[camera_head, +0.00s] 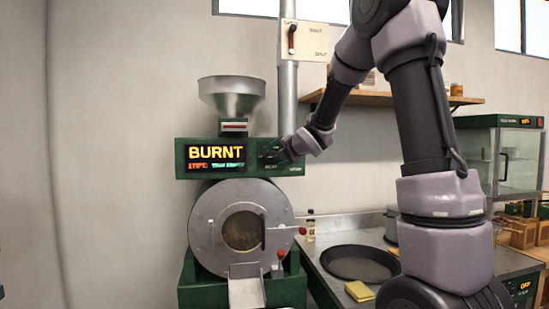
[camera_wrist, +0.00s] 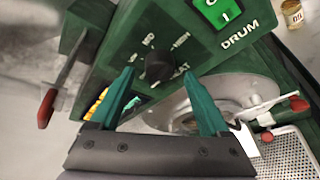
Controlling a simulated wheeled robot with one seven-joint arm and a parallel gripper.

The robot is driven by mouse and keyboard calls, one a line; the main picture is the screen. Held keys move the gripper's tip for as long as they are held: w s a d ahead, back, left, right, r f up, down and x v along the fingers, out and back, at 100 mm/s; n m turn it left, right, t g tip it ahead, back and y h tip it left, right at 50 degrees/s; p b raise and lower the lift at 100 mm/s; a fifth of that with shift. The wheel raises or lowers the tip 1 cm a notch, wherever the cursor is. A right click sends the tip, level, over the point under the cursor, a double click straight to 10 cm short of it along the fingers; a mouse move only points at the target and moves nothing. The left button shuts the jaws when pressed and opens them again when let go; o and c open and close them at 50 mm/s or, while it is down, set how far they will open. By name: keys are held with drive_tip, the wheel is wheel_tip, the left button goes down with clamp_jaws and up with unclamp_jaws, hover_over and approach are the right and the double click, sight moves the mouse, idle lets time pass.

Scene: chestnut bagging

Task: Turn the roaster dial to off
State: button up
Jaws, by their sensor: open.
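The green roaster (camera_head: 186,172) stands against the wall at the left-centre, with a lit display (camera_head: 216,153) reading "BURNT". The dial, a black round knob (camera_wrist: 158,67), is on its green panel in the wrist view. White marks surround it, including "HIGH" and a partly hidden heat label. I cannot tell which mark the dial points at. My gripper (camera_wrist: 160,77) is open, its two teal fingers on either side of the dial at the panel, with gaps showing beside the knob. In the head view my gripper (camera_head: 284,151) is at the panel's right end and covers the dial.
A green "DRUM" switch (camera_wrist: 225,12) is close to the dial. A red-tipped lever (camera_wrist: 47,108) and a red-knobbed handle (camera_wrist: 299,104) stick out nearby. A black pan (camera_head: 360,264) and yellow sponge (camera_head: 359,291) lie on the counter. A shelf (camera_head: 400,98) is behind my arm.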

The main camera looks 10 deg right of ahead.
drive_tip(key=v, duration=0.9)
drive_tip(key=shift+s, duration=0.25)
drive_tip(key=shift+r, duration=0.1)
